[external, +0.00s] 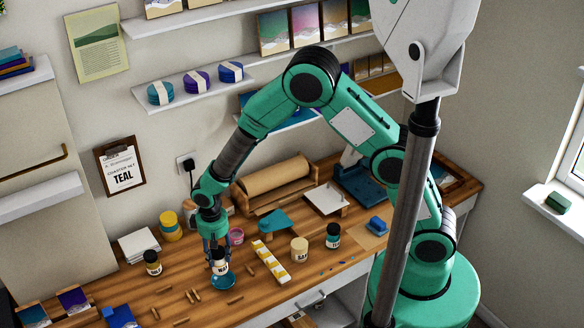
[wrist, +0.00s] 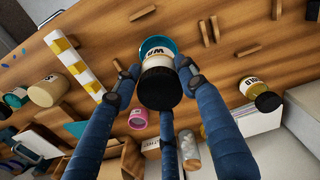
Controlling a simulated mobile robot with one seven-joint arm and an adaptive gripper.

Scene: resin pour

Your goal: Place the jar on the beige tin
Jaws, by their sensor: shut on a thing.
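My gripper (external: 217,246) is shut on a jar (external: 221,267) with a black lid and a pale label. In the wrist view the fingers close around the jar (wrist: 161,84), lid toward the camera. A teal round container (external: 222,282) is at the jar's lower end and also shows behind it in the wrist view (wrist: 157,46); I cannot tell if they touch. The beige tin (external: 299,250) stands upright on the bench to the right of my gripper, nothing on its top. It also shows at left in the wrist view (wrist: 47,91).
A yellow-and-white striped bar (external: 271,262) lies between the jar and the beige tin. A teal-labelled jar (external: 333,237) stands right of the tin. A pink tub (external: 236,236) is behind my gripper. A gold-labelled jar (external: 152,263) and several wooden pegs (external: 193,296) are left.

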